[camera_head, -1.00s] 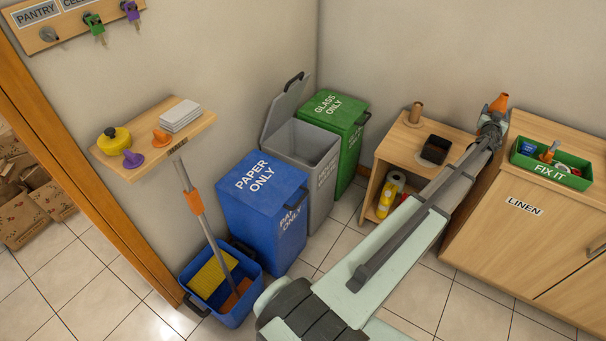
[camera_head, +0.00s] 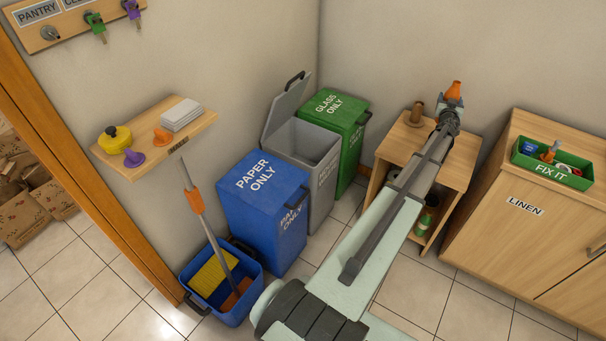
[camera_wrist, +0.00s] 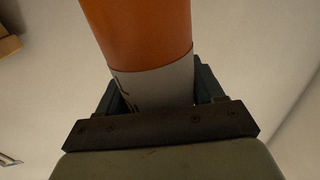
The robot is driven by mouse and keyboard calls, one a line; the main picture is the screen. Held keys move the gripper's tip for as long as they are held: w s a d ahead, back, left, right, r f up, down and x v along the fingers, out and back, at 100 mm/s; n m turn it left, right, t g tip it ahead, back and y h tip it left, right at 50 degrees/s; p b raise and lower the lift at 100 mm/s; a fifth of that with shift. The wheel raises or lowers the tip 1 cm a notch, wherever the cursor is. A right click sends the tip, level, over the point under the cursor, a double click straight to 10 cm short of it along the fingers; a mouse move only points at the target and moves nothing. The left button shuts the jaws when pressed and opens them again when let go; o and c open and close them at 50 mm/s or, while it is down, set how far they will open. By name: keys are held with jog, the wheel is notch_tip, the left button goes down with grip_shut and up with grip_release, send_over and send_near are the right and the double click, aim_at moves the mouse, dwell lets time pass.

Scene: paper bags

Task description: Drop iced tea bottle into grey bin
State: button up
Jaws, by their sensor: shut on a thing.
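The iced tea bottle (camera_head: 455,87) shows as an orange-brown top above my gripper (camera_head: 451,104) in the head view. In the wrist view the bottle (camera_wrist: 140,35) is orange with a pale label, and my gripper (camera_wrist: 155,95) is shut on it. The gripper holds it above the small wooden shelf unit. The grey bin (camera_head: 308,150) stands between the blue and green bins, left of my gripper and apart from it. Its lid (camera_head: 284,105) is tipped up and its opening is uncovered. The bottle's lower part is hidden by the gripper.
The blue paper bin (camera_head: 262,205) and green glass bin (camera_head: 336,117) flank the grey bin, both lidded. A brown bottle (camera_head: 417,112) stands on the shelf unit (camera_head: 398,150). A linen cabinet (camera_head: 540,215) with a green tool box (camera_head: 553,172) is at right.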

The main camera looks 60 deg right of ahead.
jog(key=w+a+f+n+t+y, duration=0.1)
jog(key=w+a+f+n+t, duration=0.2)
jog(key=w, duration=1.3)
jog(key=w+a+f+n+t+y, duration=0.1)
jog(key=w+a+f+t, duration=0.3)
jog(key=w, duration=1.2)
jog(key=w+a+f+n+t+y, duration=0.15)
jog(key=w+a+f, duration=0.25)
jog(key=w+a, duration=0.55)
jog(key=w+a+f+n+t+y, duration=0.15)
jog(key=w+a+f, duration=0.35)
jog(key=w, duration=0.8)
jog(key=shift+s+a+f, duration=0.1)
jog(key=shift+a+f, duration=0.1)
jog(key=shift+f, duration=1)
jog(key=shift+s+a+f, duration=0.1)
jog(key=shift+a+f, duration=0.05)
jog(key=shift+f, duration=1.05)
jog(key=o, duration=1.3)
jog(key=shift+c, duration=0.2)
